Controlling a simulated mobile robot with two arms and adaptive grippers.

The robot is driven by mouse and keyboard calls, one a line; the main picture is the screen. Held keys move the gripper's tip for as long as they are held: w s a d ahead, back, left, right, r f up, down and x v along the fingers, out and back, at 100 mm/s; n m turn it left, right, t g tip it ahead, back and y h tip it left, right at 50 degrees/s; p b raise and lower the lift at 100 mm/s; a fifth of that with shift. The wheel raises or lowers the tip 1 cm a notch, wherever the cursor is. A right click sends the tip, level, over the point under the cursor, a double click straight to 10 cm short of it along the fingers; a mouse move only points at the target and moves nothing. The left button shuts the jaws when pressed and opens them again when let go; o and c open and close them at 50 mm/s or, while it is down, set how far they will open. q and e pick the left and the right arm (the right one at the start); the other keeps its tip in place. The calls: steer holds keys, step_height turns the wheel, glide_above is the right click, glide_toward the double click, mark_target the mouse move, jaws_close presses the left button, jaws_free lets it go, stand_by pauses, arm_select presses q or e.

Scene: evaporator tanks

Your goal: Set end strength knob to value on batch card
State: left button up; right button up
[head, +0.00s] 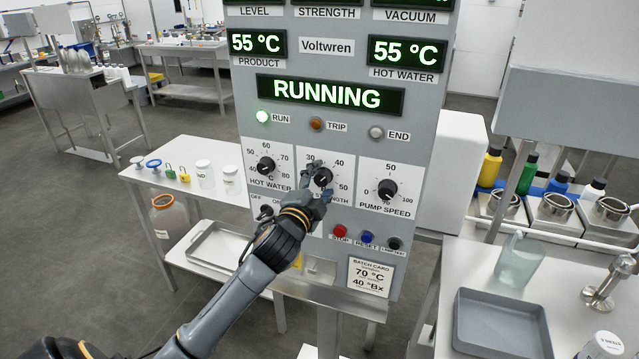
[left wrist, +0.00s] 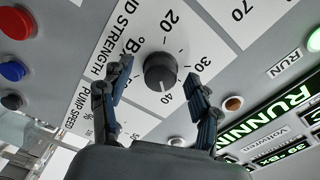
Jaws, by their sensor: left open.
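The black end strength knob (head: 322,177) is in the middle of the grey control panel, its label partly hidden by my gripper. In the left wrist view the knob (left wrist: 160,72) shows a white mark that appears to point at about 40. My left gripper (head: 318,181) is open at the knob. In the wrist view its fingers (left wrist: 158,83) stand on either side of the knob, with visible gaps. The batch card (head: 369,277), low on the panel, reads 70 °C and 40 °Bx. My right gripper is not in view.
The hot water knob (head: 266,166) and pump speed knob (head: 387,190) flank the middle knob. Stop (head: 340,231), reset (head: 367,237) and a black button (head: 394,243) sit below. The display (head: 330,94) reads RUNNING. A bench with a grey tray (head: 500,322) stands at right.

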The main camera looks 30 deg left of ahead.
arm_select(q)
steer(key=v, duration=1.2)
steer(key=shift+a, duration=0.1)
step_height(320, 180, down, 33)
steer(key=n+g+h+b, duration=0.2)
steer(key=n+g, duration=0.1)
steer(key=g, duration=0.3)
steer(key=s+d+f+n+g, duration=0.1)
steer(key=s+f, duration=0.3)
steer(key=f, duration=0.3)
steer(key=s+d+f+n+g+h+b, duration=0.15)
steer(key=s+f, duration=0.25)
steer(key=f, duration=0.4)
steer(key=s+d+f+g+y, duration=0.1)
steer(key=s+f+g, duration=0.1)
steer(key=s+f, duration=0.4)
steer(key=s+d+f+n+g+h, duration=0.1)
steer(key=s+d+f+g, duration=0.2)
steer(key=s+f, duration=0.6)
steer(key=s+d+f+n+g+h+b, duration=0.1)
steer(key=s+d+f+n+g, duration=0.1)
steer(key=s+f, duration=0.8)
steer(key=s+d+g, duration=0.1)
steer(key=s+d, duration=0.1)
steer(key=s, duration=0.6)
steer(key=shift+d, duration=0.35)
